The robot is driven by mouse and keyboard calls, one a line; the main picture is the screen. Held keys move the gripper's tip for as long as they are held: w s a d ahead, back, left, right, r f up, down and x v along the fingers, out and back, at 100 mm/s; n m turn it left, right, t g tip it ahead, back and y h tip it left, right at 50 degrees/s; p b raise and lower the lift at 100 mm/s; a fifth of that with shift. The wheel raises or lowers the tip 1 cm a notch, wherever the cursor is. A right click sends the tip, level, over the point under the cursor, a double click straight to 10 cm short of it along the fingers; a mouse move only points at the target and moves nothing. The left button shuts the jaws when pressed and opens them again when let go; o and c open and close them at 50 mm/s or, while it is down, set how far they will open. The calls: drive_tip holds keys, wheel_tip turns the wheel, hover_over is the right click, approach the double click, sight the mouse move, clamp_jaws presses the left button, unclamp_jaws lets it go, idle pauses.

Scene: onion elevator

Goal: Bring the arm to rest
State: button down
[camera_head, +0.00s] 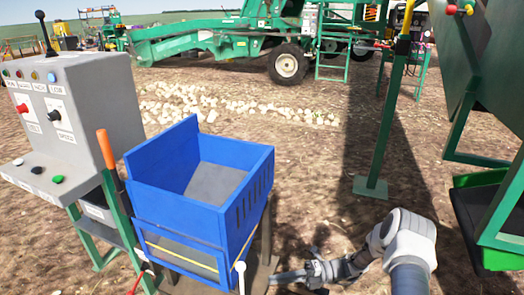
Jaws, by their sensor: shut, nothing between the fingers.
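My arm comes in from the bottom right, with its white and grey links bent toward the left. My gripper (282,277) is low in the picture, right of the blue bin (178,221), and points left. It is shut and empty. It appears close to the bin's right leg, but I cannot tell whether they touch.
A grey control box (88,105) with buttons and a lever stands left of the bin, beside an orange-handled lever (107,150). A green post (388,130) and a green frame (468,130) stand to the right. Pale onions (235,104) lie on open soil before a green harvester (215,42).

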drive_tip(key=s+d+r+n+h, duration=0.1)
drive_tip(key=s+r+n+h, duration=0.1)
drive_tip(key=r+n+h, duration=0.35)
drive_tip(key=s+d+r+n+h, duration=0.1)
drive_tip(key=s+r+n+h, duration=0.1)
drive_tip(key=r+n, duration=0.6)
drive_tip(key=s+r+n+h, duration=0.3)
drive_tip(key=r+n+h, duration=0.15)
drive_tip(key=r, duration=0.45)
drive_tip(key=s+d+r+n+t+h, duration=0.3)
drive_tip(key=s+r+n+t, duration=0.1)
drive_tip(key=s+r+n, duration=0.3)
drive_tip(key=s+d+r+n+t+h, duration=0.35)
drive_tip(key=s+r+n, duration=0.25)
drive_tip(key=s+n, duration=0.25)
wheel_tip(320, 180, up, 19)
drive_tip(key=n+p, duration=0.1)
drive_tip(key=p, duration=1.8)
drive_tip(key=shift+w+d+t, duration=0.2)
drive_tip(key=shift+t, duration=0.25)
drive_tip(key=shift+a+n+y, duration=0.15)
drive_tip(key=shift+n+y, duration=0.1)
